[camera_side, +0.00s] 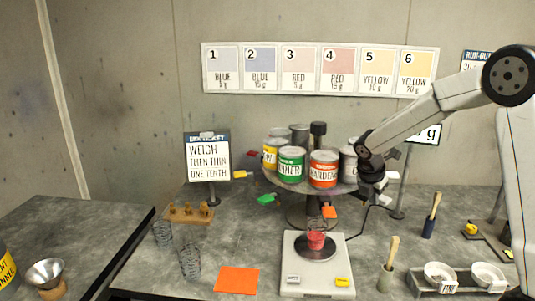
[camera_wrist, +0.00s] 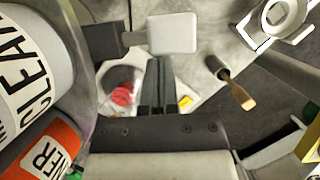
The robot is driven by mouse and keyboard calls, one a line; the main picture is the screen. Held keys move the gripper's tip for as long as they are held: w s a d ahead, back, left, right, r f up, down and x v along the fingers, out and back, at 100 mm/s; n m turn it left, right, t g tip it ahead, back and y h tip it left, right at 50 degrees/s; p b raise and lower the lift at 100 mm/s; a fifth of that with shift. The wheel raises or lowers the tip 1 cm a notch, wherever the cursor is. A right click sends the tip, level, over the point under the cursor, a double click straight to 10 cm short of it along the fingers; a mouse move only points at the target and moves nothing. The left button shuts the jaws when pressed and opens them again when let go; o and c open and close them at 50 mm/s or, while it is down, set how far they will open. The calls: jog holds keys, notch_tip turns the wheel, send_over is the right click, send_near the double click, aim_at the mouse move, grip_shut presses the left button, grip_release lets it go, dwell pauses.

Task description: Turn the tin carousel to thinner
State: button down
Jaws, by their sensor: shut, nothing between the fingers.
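The tin carousel (camera_side: 290,186) is a round grey turntable on a pedestal. At its front stand a green THINNER tin (camera_side: 291,165) left of centre and an orange HARDENER tin (camera_side: 323,170) right of it. A CLEAR tin (camera_side: 349,164) stands further right and shows large in the wrist view (camera_wrist: 28,60). Coloured tabs stick out from the rim: yellow (camera_side: 240,174), green (camera_side: 266,199) and orange (camera_side: 329,212). My gripper (camera_side: 374,200) is shut and empty at the carousel's right side. In the wrist view its fingertips (camera_wrist: 157,62) are beside a pale tab (camera_wrist: 172,33); contact is unclear.
A scale (camera_side: 317,275) with a red cup (camera_side: 316,240) stands below the carousel's front. A brush in a holder (camera_side: 388,265) and a tray of white dishes (camera_side: 460,283) are to the right. A sign (camera_side: 208,160) stands left. An orange sheet (camera_side: 237,280) lies front left.

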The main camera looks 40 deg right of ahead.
jog(key=w+d+n+t, duration=0.1)
jog(key=w+d+n, duration=0.1)
jog(key=d, duration=1.2)
jog(key=shift+n, duration=0.8)
